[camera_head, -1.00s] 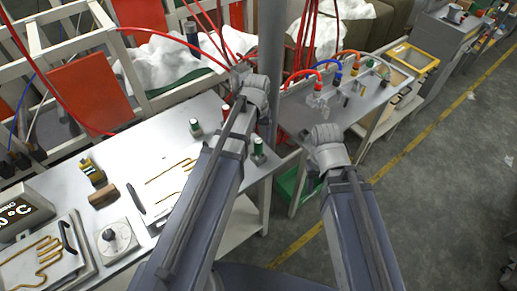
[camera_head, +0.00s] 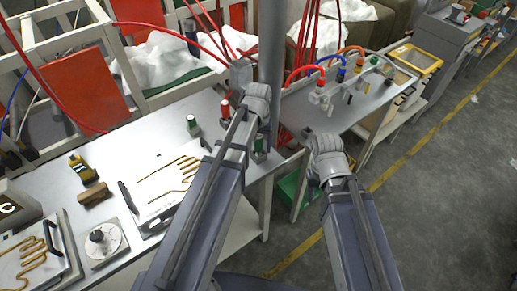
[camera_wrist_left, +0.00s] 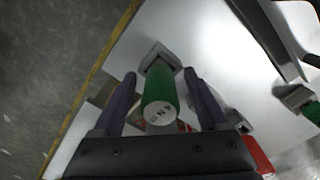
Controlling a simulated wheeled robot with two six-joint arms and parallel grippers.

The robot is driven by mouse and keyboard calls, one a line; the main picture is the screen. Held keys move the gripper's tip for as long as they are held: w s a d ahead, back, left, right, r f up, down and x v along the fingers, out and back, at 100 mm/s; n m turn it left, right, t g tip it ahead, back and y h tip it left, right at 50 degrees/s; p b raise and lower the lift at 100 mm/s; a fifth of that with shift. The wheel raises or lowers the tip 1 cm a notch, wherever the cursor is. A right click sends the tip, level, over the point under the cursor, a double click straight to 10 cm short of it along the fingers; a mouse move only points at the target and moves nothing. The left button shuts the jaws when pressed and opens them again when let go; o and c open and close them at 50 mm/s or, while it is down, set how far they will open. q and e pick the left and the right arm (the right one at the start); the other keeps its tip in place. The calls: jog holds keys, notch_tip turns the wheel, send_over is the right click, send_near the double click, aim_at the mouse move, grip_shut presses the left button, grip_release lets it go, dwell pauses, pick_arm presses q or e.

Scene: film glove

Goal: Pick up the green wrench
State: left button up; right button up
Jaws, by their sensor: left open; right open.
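In the left wrist view a green cylinder (camera_wrist_left: 160,92) with a pale round end and a grey square-edged head stands between the fingers of my left gripper (camera_wrist_left: 159,76). It looks like the green wrench's handle. The fingers are open, one on each side, and I see no clear grip on it. In the head view green-handled tools stand on the white table, one left of my left arm (camera_head: 193,125) and one right of it (camera_head: 260,147); I cannot tell which one is between the fingers. My right arm's wrist shows at centre right, but its fingers are hidden.
A red-handled tool (camera_head: 225,110) stands near my left arm. Left on the white table (camera_head: 130,165) are wire hand shapes (camera_head: 172,180), a yellow-black object (camera_head: 82,168), a brown block (camera_head: 93,194) and a round dial (camera_head: 103,243). A grey bench (camera_head: 345,105) with coloured hoses stands behind my right arm.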

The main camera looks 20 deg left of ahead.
pick_arm(q)
jog(key=shift+r, duration=0.1)
jog(key=shift+c, duration=0.2)
grip_shut()
dwell(0.4)
